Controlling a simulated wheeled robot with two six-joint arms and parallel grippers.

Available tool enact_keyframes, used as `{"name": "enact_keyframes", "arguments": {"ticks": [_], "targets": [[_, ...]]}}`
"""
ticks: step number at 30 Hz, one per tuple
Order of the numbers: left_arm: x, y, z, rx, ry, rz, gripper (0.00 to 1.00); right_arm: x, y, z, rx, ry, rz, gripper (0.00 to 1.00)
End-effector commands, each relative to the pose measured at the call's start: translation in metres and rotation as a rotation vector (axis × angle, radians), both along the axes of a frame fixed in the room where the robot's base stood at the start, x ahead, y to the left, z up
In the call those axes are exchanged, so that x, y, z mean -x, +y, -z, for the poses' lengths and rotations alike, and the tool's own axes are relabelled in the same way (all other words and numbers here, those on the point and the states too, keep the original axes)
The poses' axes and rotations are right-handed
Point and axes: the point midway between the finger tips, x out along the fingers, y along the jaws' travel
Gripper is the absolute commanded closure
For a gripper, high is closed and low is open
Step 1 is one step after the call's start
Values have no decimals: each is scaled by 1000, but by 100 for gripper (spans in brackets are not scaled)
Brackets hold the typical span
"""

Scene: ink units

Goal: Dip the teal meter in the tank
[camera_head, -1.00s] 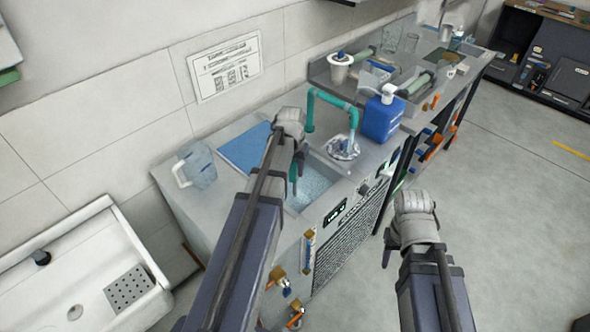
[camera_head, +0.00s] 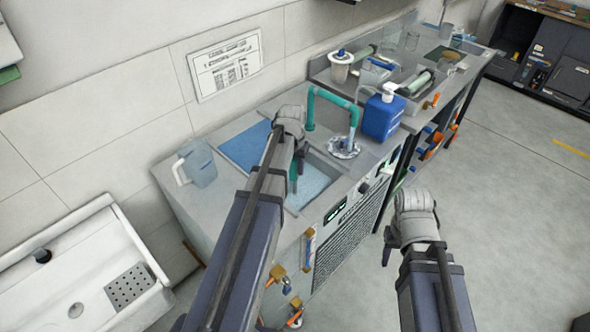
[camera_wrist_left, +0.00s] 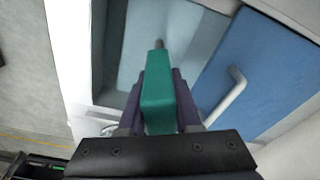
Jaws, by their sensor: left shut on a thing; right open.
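The teal meter (camera_wrist_left: 158,92) is held between the fingers of my left gripper (camera_wrist_left: 160,85), its thin grey probe tip pointing away from the wrist. In the head view my left gripper (camera_head: 295,165) and the meter's teal end (camera_head: 293,185) are over the tank (camera_head: 312,182), an open basin of light blue liquid set in the counter. In the wrist view the probe tip shows against the tank's blue interior (camera_wrist_left: 190,40); I cannot tell whether it touches the liquid. My right gripper (camera_head: 388,247) is open and empty, low in front of the counter, over the floor.
A blue lid (camera_head: 243,147) with a handle lies beside the tank. A clear jug (camera_head: 197,163) stands at the counter's left end. Teal pipework (camera_head: 333,98) and a blue bottle (camera_head: 383,117) stand right of the tank. A white sink (camera_head: 75,270) is at left.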

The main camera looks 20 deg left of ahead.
Motion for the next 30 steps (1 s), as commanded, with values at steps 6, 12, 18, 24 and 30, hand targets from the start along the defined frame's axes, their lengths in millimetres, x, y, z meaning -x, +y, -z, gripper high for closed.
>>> {"name": "enact_keyframes", "arguments": {"ticks": [6,12,18,24,30], "targets": [[0,0,-3,0,0,0,100,0,0,-3,0,0,0,50],[0,0,-19,0,0,0,100,0,0,-19,0,0,0,50],[0,0,-39,0,0,0,100,0,0,-39,0,0,0,50],[0,0,-58,0,0,0,100,0,0,-58,0,0,0,50],[0,0,-76,0,0,0,100,0,0,-76,0,0,-1,50]]}}
